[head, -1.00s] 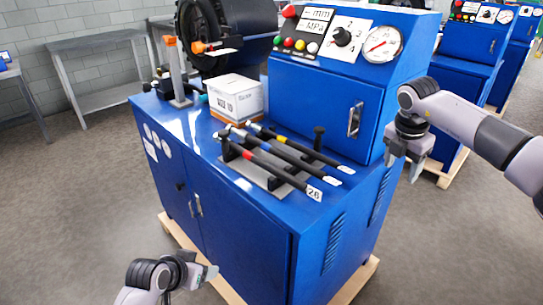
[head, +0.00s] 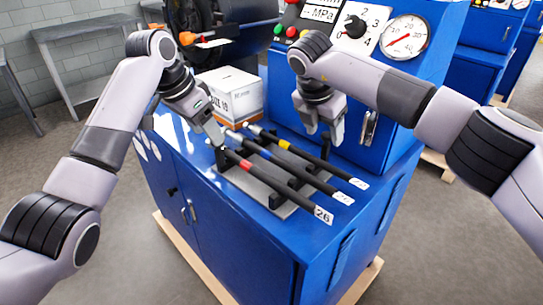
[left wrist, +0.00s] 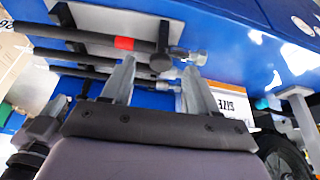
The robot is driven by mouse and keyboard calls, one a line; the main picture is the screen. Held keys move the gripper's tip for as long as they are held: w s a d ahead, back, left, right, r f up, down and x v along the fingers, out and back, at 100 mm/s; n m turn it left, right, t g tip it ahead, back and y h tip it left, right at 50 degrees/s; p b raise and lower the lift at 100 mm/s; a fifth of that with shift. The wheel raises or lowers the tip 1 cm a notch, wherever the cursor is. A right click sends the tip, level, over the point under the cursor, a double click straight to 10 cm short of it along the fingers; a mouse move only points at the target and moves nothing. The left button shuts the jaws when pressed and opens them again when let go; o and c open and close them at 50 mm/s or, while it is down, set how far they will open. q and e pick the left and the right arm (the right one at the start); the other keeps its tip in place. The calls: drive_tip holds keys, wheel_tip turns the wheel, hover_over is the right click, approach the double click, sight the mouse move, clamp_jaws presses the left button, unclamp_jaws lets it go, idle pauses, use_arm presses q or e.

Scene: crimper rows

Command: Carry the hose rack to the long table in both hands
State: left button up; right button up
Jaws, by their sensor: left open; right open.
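The hose rack (head: 257,187), a grey plate with black posts, lies on the blue cabinet (head: 250,250). It bears black hoses with red, blue and yellow bands and white number tags. It also shows upside down in the left wrist view (left wrist: 118,20). My left gripper (head: 216,140) is open at the rack's far left end, close to the hose fittings; I cannot tell whether it touches. In the left wrist view its fingers (left wrist: 157,80) are spread with nothing clearly between them. My right gripper (head: 323,137) is open and empty above the rack's far right side.
A white carton (head: 232,92) stands just behind the rack. The cabinet's control panel (head: 375,35) rises behind my right gripper. A grey metal table (head: 88,30) stands at the back left; I cannot tell if it is the long table. Floor on the left is clear.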

sight(327, 144)
drive_tip(key=shift+w+a+r, duration=0.1)
drive_tip(key=shift+w+r, duration=0.05)
drive_tip(key=shift+r, duration=0.15)
use_arm(q)
drive_tip(key=shift+w+r, duration=0.2)
drive_tip(key=shift+r, duration=0.1)
drive_tip(key=shift+s, duration=0.1)
use_arm(e)
drive_tip(key=shift+f, duration=0.15)
drive_tip(key=shift+f, duration=0.3)
use_arm(q)
drive_tip(key=shift+x, duration=3.6)
use_arm(e)
drive_tip(key=shift+x, duration=3.2)
use_arm(q)
clamp_jaws()
use_arm(e)
clamp_jaws()
use_arm(q)
drive_tip(key=shift+r, duration=0.3)
use_arm(e)
drive_tip(key=shift+w+r, duration=0.2)
drive_tip(key=shift+r, duration=0.05)
